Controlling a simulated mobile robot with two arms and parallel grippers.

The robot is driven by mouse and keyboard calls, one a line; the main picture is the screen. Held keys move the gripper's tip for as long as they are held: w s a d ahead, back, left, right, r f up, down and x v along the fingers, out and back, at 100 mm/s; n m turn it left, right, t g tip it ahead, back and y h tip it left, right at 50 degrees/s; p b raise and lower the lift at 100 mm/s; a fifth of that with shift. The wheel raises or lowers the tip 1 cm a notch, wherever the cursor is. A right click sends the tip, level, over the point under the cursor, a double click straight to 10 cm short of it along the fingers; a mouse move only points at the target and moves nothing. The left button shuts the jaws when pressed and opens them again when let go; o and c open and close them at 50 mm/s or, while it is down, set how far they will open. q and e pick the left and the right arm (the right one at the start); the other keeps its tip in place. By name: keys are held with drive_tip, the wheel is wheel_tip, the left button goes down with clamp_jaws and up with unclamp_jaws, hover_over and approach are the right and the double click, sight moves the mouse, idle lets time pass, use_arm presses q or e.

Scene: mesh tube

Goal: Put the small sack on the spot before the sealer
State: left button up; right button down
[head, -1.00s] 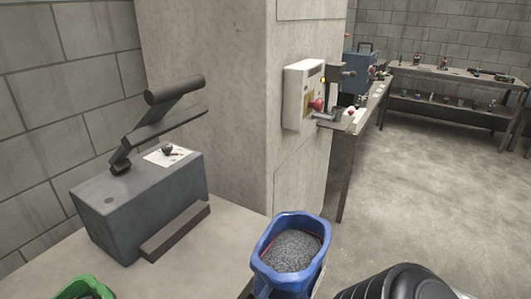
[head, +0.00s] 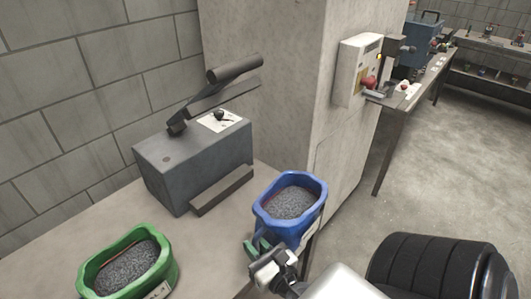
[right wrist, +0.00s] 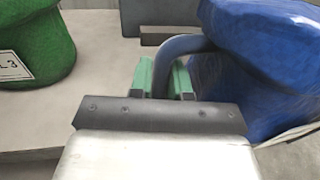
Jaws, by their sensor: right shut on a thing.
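The sealer (head: 190,170) is a blue-grey box with a raised dark lever and a low bar at its front. A blue sack (head: 310,225), open at the top with grey grains, is right of the bar at the table's edge. A similar green sack (head: 165,283) stands at the lower left; it also shows in the right wrist view (right wrist: 45,40). My right gripper (head: 258,247) is shut on a blue strap-like part of the blue sack (right wrist: 265,70), at its near left side. I cannot tell whether the blue sack touches the table. My left gripper is not in view.
The pale tabletop (head: 80,245) is bare left of the sealer and between the sacks. A concrete pillar (head: 285,80) rises behind the blue sack, with a white control box (head: 357,70) on it. Open floor and another bench (head: 425,85) lie to the right.

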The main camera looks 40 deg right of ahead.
drive_tip(key=shift+w+a+f+p, duration=0.2)
drive_tip(key=shift+w+f, duration=0.15)
drive_tip(key=shift+w, duration=2.35)
drive_tip(key=shift+w+a+f+p, duration=0.2)
drive_tip(key=shift+w+f, duration=0.1)
drive_tip(key=shift+w, duration=2.45)
drive_tip(key=shift+w+a+f+p, duration=0.2)
drive_tip(key=shift+w+f, duration=0.15)
drive_tip(key=shift+w, duration=2.35)
drive_tip(key=c, duration=1)
unclamp_jaws()
